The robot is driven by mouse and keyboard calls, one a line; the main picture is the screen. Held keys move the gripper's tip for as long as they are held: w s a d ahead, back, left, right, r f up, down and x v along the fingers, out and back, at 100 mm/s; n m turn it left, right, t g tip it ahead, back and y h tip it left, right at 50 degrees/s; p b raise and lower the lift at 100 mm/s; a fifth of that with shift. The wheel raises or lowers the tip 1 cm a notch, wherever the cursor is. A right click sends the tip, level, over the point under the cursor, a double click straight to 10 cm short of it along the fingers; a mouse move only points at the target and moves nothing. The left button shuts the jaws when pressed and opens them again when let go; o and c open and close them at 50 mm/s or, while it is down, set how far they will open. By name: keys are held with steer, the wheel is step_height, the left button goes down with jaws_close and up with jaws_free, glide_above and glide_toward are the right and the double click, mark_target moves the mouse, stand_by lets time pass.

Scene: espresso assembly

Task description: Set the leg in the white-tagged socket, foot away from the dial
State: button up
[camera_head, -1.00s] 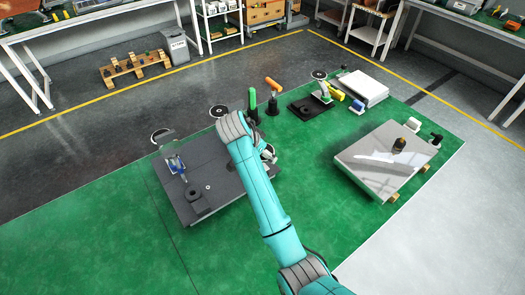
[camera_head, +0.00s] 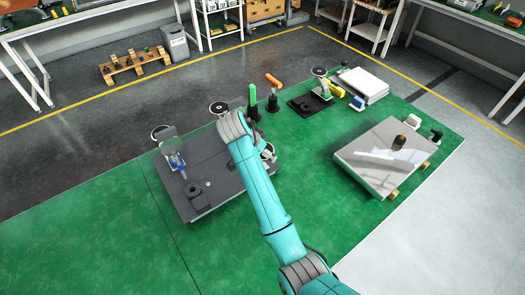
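A dark grey block (camera_head: 214,178) lies on the green floor area, partly covered by my teal arm. A white tag and dial cannot be made out. My gripper is mostly or wholly behind my arm; its fingers cannot be seen.
A green-handled tool (camera_head: 253,101) and an orange-handled tool (camera_head: 274,88) stand behind the block. A shiny plate (camera_head: 370,155) bears a dark and gold cylinder (camera_head: 400,142) at right. A white box (camera_head: 364,84) lies at the back. Green floor at front left is clear.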

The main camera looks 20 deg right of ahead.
steer(key=shift+o, duration=1.4)
steer(key=shift+f, duration=0.1)
steer(key=shift+v, duration=3.75)
